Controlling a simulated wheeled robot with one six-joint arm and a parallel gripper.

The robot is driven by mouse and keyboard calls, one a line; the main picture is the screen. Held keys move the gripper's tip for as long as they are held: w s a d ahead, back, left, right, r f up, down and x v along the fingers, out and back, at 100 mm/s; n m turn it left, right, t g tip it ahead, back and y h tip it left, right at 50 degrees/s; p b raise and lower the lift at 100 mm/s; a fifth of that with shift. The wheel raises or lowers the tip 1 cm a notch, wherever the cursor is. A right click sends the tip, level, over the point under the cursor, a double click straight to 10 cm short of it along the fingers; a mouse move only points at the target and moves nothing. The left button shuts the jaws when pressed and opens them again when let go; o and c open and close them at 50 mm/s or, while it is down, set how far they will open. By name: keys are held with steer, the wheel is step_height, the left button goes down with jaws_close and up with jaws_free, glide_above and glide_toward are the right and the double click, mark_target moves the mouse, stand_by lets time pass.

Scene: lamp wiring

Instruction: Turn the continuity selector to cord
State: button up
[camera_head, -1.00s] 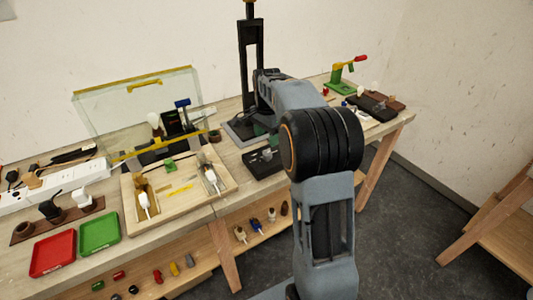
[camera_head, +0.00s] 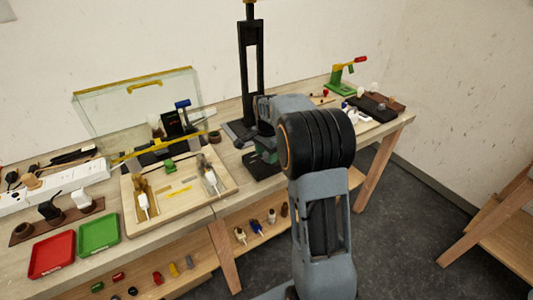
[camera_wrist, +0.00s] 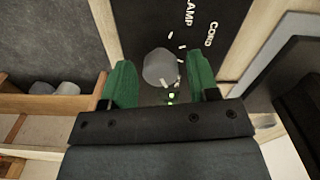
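The continuity selector shows in the wrist view as a round grey knob (camera_wrist: 159,66) on a black panel (camera_wrist: 232,14). The panel carries the white words CORD and LAMP, and several small white marks lie around the knob's right side. I cannot tell for sure which mark the knob points at. My gripper (camera_wrist: 161,79) has green fingers standing apart on the left and right of the knob, with gaps visible. In the head view the black tester box (camera_head: 262,172) is at the bench's front edge, and my gripper over it hides most of its top.
A wooden tray (camera_head: 226,185) with lamp parts lies left of the box. A tall black stand (camera_head: 250,60) rises behind it. Red (camera_head: 52,256) and green (camera_head: 98,235) trays are at far left. A shelf (camera_head: 205,262) holds small parts below.

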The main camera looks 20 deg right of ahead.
steer(key=c, duration=0.8)
steer(key=shift+o, duration=0.2)
steer(key=shift+n, duration=0.3)
steer(key=n+p, duration=0.1)
steer(key=n, duration=0.3)
steer(key=shift+r, duration=0.1)
steer(key=n+p, duration=0.1)
steer(key=n, duration=0.3)
steer(key=shift+d+n, duration=0.1)
steer(key=shift+n, duration=0.2)
steer(key=n, duration=0.4)
steer(key=shift+n+p, duration=0.4)
steer(key=shift+n, duration=1.8)
